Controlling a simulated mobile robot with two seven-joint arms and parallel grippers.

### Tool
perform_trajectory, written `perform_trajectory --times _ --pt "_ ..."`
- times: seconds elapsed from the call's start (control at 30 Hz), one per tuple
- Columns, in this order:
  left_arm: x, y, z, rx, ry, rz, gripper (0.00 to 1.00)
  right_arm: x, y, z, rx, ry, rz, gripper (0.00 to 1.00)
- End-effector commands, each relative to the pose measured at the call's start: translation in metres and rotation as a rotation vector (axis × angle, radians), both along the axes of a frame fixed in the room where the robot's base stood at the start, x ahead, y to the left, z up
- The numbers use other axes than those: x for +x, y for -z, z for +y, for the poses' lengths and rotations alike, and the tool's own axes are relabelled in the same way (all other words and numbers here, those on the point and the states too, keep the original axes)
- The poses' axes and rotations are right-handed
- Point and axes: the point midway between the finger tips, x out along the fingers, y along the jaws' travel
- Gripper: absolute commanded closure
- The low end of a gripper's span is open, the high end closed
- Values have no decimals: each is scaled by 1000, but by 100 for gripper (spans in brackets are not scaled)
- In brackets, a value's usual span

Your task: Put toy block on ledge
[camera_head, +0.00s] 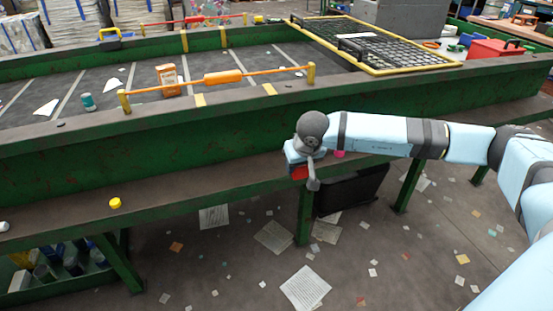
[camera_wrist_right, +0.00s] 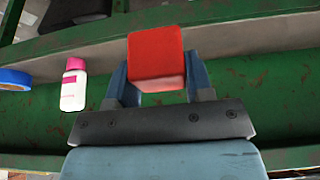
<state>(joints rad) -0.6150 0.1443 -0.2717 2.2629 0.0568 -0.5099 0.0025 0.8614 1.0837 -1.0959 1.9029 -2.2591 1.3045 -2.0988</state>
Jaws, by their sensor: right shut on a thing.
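My right gripper (camera_head: 298,164) is at the ledge (camera_head: 200,190) that runs along the front of the belt, with its arm coming in from the right. It is shut on a red toy block (camera_head: 299,173), partly hidden by the gripper. In the right wrist view the red block (camera_wrist_right: 157,60) sits between the two blue fingers of the gripper (camera_wrist_right: 160,82). The ledge's brown-grey top (camera_wrist_right: 255,42) shows behind the block there. I cannot tell whether the block touches the ledge. My left gripper is not in view.
A white bottle with a pink cap (camera_wrist_right: 74,85) and a blue ring (camera_wrist_right: 14,79) are close beside the gripper. A yellow cap (camera_head: 115,203) lies on the ledge further left, with bare ledge between. The green belt wall (camera_head: 150,155) rises behind. A black bin (camera_head: 352,192) stands below.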

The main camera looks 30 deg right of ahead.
Motion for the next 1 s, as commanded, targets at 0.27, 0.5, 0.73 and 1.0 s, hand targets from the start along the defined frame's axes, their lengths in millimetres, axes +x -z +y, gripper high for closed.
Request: perform_trajectory --times 0.27,0.5,0.73,1.0 --pt "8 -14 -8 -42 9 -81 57 75 1 -16 4 3 -1 76" --pt "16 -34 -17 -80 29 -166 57 124 1 -29 3 2 0 76" --pt "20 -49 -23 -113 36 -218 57 122 22 -29 2 -1 1 76" --pt "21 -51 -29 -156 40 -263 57 121 61 -28 2 0 3 76"
